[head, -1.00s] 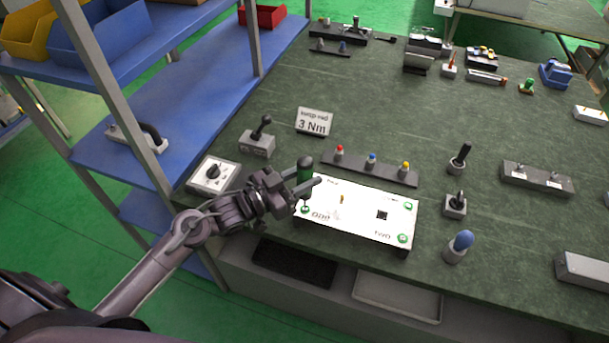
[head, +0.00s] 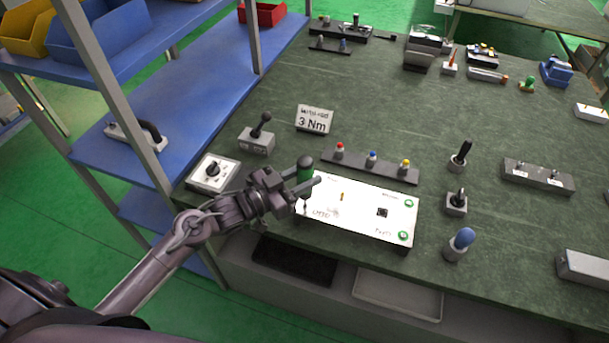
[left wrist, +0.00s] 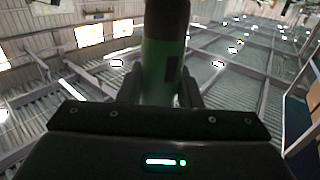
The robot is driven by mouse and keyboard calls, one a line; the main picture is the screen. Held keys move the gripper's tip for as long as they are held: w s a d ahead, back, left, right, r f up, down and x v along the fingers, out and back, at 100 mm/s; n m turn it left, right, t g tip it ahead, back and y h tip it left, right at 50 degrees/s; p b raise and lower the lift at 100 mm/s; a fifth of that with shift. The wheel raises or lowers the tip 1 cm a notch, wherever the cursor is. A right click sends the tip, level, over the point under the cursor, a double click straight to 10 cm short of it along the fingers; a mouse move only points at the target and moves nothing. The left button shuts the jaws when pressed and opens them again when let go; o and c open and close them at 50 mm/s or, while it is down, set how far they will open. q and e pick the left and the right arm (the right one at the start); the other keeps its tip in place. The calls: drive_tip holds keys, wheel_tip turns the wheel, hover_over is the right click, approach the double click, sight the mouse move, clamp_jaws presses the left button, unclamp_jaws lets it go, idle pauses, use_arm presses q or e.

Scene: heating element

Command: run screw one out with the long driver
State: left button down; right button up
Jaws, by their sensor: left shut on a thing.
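The long driver has a green handle (head: 305,178) with a dark rounded top, and stands roughly upright over the left end of the white panel (head: 345,217). My left gripper (head: 298,192) is shut on the handle. In the left wrist view the green handle (left wrist: 162,65) rises between the fingers. The panel has green-ringed spots at its right corners, one at the upper right (head: 409,203) and one at the lower right (head: 403,236). The driver's tip and the spot under it are too small and partly covered to make out. My right gripper is not in view.
A rack with red, blue and yellow buttons (head: 380,172) lies behind the panel. A "3 Nm" sign (head: 313,121), a grey lever box (head: 257,142) and a white dial box (head: 213,174) stand nearby. A blue-knobbed holder (head: 460,243) is right of the panel. The bench middle is clear.

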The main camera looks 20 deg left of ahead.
sight(298, 167)
use_arm(q)
drive_tip(key=shift+s+d+f, duration=0.1)
drive_tip(key=shift+s+f, duration=0.15)
drive_tip(key=shift+f, duration=0.35)
idle(0.7)
wheel_tip(298, 167, up, 2)
drive_tip(key=shift+w+r+p, duration=0.15)
drive_tip(key=shift+p, duration=0.95)
wheel_tip(298, 167, up, 3)
drive_tip(key=p, duration=0.2)
drive_tip(key=shift+w+r+p, duration=0.1)
drive_tip(key=shift+r+p, duration=0.1)
drive_tip(key=shift+p, duration=0.15)
